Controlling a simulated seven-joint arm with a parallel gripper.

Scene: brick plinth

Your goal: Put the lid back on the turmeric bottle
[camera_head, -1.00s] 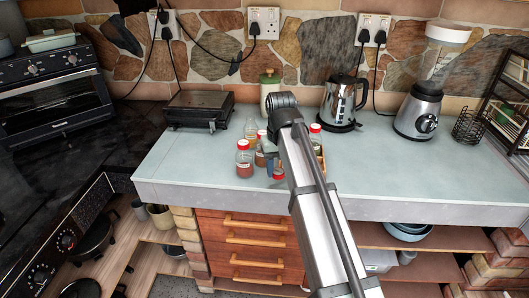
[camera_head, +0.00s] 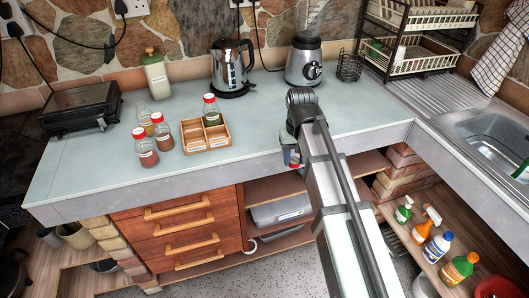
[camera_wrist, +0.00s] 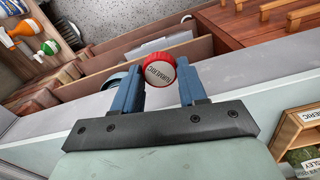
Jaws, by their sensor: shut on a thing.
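My gripper (camera_wrist: 160,92) has its blue fingers shut on a red lid (camera_wrist: 160,71) with a round white label, whose lettering is hard to read. In the head view my gripper holds the lid (camera_head: 295,165) in front of the counter edge, clear of the counter. An open-topped glass bottle (camera_head: 144,116) stands upright on the counter at left, apart from my gripper. It shows no red lid; its label and contents are too small to read.
Two red-lidded bottles (camera_head: 146,148) (camera_head: 162,131) stand beside the open one. A wooden box (camera_head: 222,136) has a red-lidded bottle (camera_head: 210,110) in its rear compartment. A grill (camera_head: 80,108), green-lidded jar (camera_head: 155,75), kettle (camera_head: 231,68) and blender (camera_head: 304,60) stand behind.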

